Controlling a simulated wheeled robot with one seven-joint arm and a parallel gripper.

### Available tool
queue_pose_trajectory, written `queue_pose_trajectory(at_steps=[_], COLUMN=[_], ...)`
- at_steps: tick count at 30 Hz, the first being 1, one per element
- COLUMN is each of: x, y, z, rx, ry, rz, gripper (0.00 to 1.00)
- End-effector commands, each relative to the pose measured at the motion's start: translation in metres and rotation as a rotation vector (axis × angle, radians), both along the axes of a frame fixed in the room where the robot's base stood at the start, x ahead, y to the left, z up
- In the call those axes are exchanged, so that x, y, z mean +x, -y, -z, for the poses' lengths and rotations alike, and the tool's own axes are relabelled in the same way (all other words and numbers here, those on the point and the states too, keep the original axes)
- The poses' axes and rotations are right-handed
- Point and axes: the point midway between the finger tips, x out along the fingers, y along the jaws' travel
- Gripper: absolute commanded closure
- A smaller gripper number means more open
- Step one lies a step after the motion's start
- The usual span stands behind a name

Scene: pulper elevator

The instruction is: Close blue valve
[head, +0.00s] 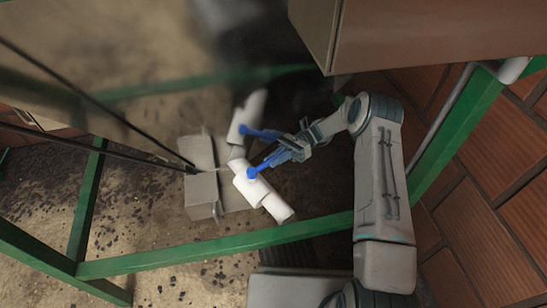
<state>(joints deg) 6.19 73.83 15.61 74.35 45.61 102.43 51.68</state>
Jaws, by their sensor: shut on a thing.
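A white pipe with a blue valve (252,172) on it lies in the middle of the head view. The valve's blue lever slants up and right from the pipe. My gripper (287,153) reaches in from the right and is shut on the outer part of this lever. The fingers partly hide the lever's end. Just above, a second white pipe piece and blue lever (262,133) show against the dark shiny panel; I cannot tell whether they are a reflection.
A grey box-shaped fitting (200,193) sits left of the pipe. A green frame rail (220,246) crosses below it, and another green post (460,130) stands at right. A brown cabinet (430,35) overhangs the upper right. A brick wall is at right; stained floor shows at left.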

Motion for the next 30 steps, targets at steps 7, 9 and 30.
queue_pose_trajectory(at_steps=[7,9,30], x=[-0.0005,-0.0009,-0.0021], y=[-0.0042,-0.0051,-0.0085], z=[0.0015,0.0013,0.0004], rx=[-0.003,-0.003,-0.003], ry=[0.003,0.003,0.003], rz=[-0.071,-0.08,-0.092], gripper=[1.0,1.0,0.62])
